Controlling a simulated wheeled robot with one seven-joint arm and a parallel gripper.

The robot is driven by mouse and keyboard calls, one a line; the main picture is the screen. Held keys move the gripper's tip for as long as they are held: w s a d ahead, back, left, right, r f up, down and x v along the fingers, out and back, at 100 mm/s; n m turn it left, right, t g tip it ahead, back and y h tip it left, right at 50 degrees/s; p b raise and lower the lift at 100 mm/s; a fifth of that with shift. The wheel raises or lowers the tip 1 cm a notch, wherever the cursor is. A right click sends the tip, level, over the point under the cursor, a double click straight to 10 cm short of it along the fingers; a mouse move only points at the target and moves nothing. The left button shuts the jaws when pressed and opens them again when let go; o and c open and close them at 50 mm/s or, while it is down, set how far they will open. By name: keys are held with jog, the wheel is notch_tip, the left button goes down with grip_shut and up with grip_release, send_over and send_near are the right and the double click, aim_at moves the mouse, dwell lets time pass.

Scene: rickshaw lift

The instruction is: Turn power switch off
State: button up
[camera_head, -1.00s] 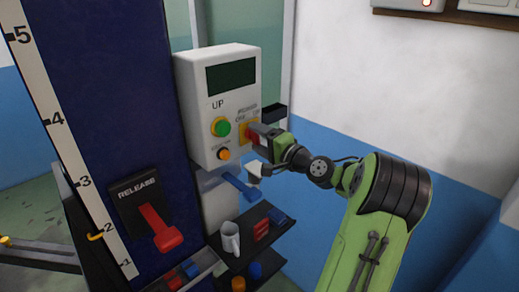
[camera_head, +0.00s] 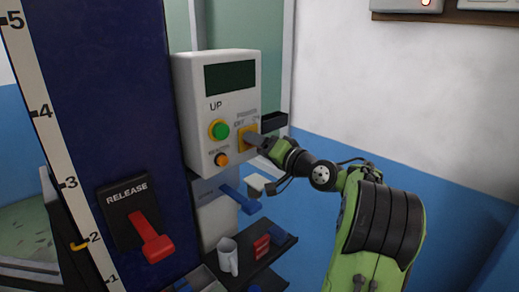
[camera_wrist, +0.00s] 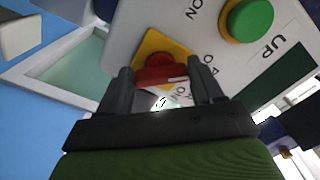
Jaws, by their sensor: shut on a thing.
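The power switch is a red knob (camera_wrist: 160,72) on a yellow plate, on the white control box (camera_head: 222,90). In the wrist view it sits between my two dark fingers, which are shut on it. The yellow plate (camera_wrist: 149,50) shows behind it, with ON lettering around it, seen upside down and tilted. In the head view my gripper (camera_head: 256,141) reaches the box from the right and covers the knob. Only part of the yellow plate (camera_head: 242,133) shows there.
A green button (camera_head: 219,130) and an orange button (camera_head: 222,160) are left of the switch. A red RELEASE lever (camera_head: 155,240) is on the blue column.

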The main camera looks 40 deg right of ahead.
jog(key=shift+f, duration=0.15)
jog(key=o, duration=1.1)
jog(key=shift+c, duration=0.2)
jog(key=shift+s, duration=0.1)
jog(key=s, duration=1.5)
jog(key=shift+s+d+b, duration=0.2)
jog(key=shift+s+b, duration=0.1)
jog(key=shift+b, duration=0.1)
